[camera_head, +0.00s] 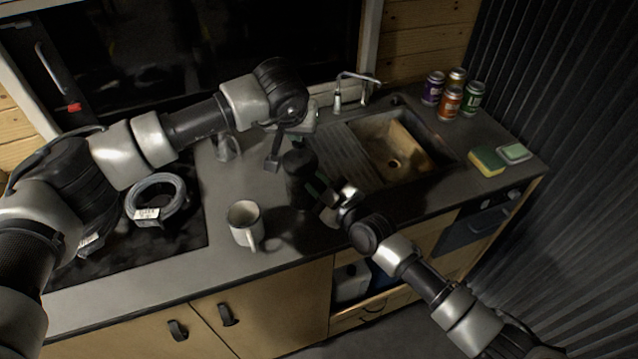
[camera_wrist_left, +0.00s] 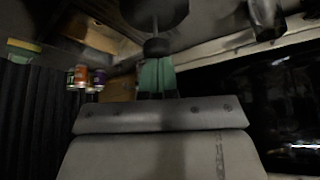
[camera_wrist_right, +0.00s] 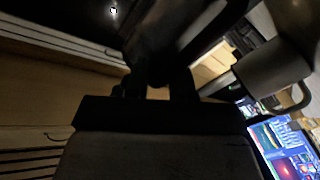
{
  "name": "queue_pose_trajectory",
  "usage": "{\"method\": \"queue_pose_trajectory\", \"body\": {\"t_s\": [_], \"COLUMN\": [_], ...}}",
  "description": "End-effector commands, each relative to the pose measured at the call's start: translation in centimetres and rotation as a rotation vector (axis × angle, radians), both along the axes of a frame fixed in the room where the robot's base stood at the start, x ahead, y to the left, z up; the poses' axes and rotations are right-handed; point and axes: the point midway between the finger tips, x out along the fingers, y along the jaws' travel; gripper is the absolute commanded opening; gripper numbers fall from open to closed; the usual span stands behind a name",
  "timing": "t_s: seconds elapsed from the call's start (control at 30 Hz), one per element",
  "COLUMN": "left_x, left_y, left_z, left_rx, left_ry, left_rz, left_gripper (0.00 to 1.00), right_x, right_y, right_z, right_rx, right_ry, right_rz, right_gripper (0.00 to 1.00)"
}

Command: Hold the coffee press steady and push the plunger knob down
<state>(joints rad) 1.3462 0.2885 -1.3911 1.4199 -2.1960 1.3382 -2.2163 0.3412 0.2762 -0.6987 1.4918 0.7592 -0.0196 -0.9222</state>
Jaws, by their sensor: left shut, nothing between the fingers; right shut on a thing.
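The dark coffee press (camera_head: 299,161) stands on the grey counter left of the sink, partly hidden by my arms. My right gripper (camera_head: 314,188) comes in from the right and is shut on the press's side. The press fills the upper middle of the right wrist view (camera_wrist_right: 160,45). My left gripper (camera_head: 296,142) is above the press. In the left wrist view its green fingers (camera_wrist_left: 156,75) are shut and empty, with their tips at the dark plunger knob (camera_wrist_left: 156,47). A thin length of rod shows between the knob and the round lid (camera_wrist_left: 155,12).
A white mug (camera_head: 244,222) stands left of the press. A metal pot (camera_head: 228,147) is farther back. A coiled cable (camera_head: 158,198) lies on the dark hob. The sink (camera_head: 385,150) is to the right, with several cans (camera_head: 450,101) and sponges (camera_head: 487,161) beyond it.

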Motion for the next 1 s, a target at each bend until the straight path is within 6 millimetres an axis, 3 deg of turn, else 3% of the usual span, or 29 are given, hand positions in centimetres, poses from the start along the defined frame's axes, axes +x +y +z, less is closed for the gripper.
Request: {"method": "queue_pose_trajectory", "body": {"t_s": [0.03, 0.57, 0.77, 1.0], "left_x": [-0.1, 0.0, 0.0, 0.0], "left_y": [0.1, 0.0, 0.0, 0.0], "left_z": [-0.4, -2.5, -1.8, 0.4], "left_rx": [0.003, 0.002, 0.001, 0.0], "left_ry": [0.004, 0.004, 0.001, -0.001], "left_rz": [0.001, 0.0, 0.0, 0.0], "left_gripper": [0.0, 0.0, 0.0, 0.0], "right_x": [-0.1, -0.1, -0.1, -0.1], "right_y": [-0.1, -0.1, -0.1, -0.1], "right_z": [-0.7, -0.7, -0.6, -0.6], "right_rx": [-0.012, -0.011, -0.012, -0.012], "right_ry": [0.011, 0.01, 0.009, 0.009], "right_rz": [0.0, 0.0, 0.0, 0.0], "right_gripper": [0.0, 0.0, 0.0, 0.0]}}
